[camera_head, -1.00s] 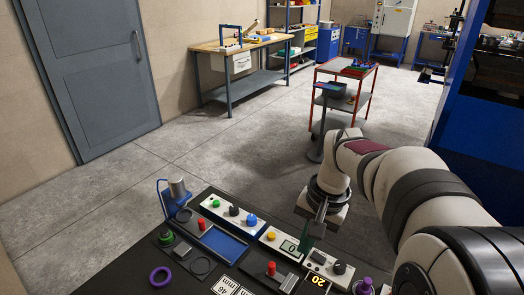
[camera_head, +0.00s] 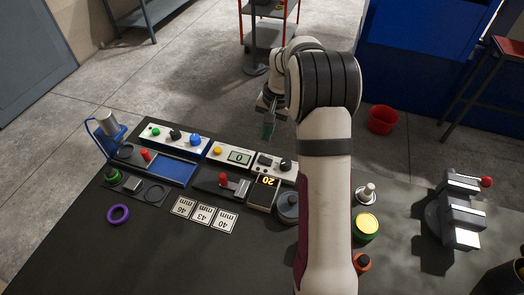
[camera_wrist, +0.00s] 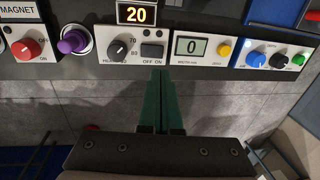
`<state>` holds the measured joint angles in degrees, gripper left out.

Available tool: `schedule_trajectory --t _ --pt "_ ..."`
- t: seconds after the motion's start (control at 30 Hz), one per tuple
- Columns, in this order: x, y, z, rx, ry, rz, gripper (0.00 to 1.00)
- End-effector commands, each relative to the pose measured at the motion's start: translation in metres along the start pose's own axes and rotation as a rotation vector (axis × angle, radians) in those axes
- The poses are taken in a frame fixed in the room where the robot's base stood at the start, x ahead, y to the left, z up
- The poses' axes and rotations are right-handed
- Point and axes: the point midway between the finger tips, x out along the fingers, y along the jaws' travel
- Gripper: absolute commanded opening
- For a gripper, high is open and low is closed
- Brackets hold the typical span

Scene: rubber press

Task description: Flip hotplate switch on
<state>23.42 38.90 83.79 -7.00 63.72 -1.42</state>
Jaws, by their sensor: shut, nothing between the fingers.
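The hotplate panel (camera_head: 281,168) is a white control box at the back edge of the dark table. It carries a black rocker switch (camera_head: 265,160) and a black dial knob (camera_head: 286,165). In the wrist view the switch (camera_wrist: 152,50) shows above the words OFF and ON; I cannot tell its position. Beside it is the knob (camera_wrist: 118,48). A display (camera_head: 268,181) reads 20. My gripper (camera_head: 268,137) has green fingers and hangs just beyond the panel's far side. In the wrist view the fingers (camera_wrist: 159,78) are together and empty, their tips close to the panel's lower edge, near the switch.
A panel with a 0 readout (camera_head: 239,157) and yellow button adjoins it on the left. Further left is a panel with green, black and blue controls (camera_head: 174,138). A red-handled device (camera_head: 225,182) stands in front. A purple knob (camera_wrist: 74,41) is near in the wrist view.

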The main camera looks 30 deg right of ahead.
Motion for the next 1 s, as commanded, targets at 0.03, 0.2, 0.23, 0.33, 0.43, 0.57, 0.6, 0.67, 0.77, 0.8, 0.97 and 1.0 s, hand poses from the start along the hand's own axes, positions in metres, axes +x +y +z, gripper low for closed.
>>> schedule_trajectory --t 0.03,0.2,0.23,0.33,0.43,0.57,0.6,0.67,0.77,0.8,0.97,1.0 --pt "0.011 0.0 0.001 0.0 -0.004 0.001 0.0" --pt "0.048 0.0 0.001 0.0 -0.004 0.001 0.0" --pt "0.054 0.0 0.001 -0.001 -0.003 0.001 0.0" --pt "0.071 0.0 0.001 0.0 -0.003 0.001 0.0" --pt "0.082 0.0 0.001 0.0 -0.001 0.001 0.0" --pt "0.089 0.0 0.0 0.0 0.001 0.0 0.0" --pt "0.089 0.0 0.0 0.001 0.001 0.0 0.0" --pt "0.09 0.0 0.0 0.001 0.001 0.0 0.0" --pt "0.09 0.0 0.0 0.0 0.001 0.0 0.0" --pt "0.09 0.0 0.0 0.001 0.001 0.0 0.0" --pt "0.095 -0.002 0.001 0.0 -0.001 0.0 0.0" --pt "0.095 -0.002 0.001 0.0 0.0 0.0 0.0"
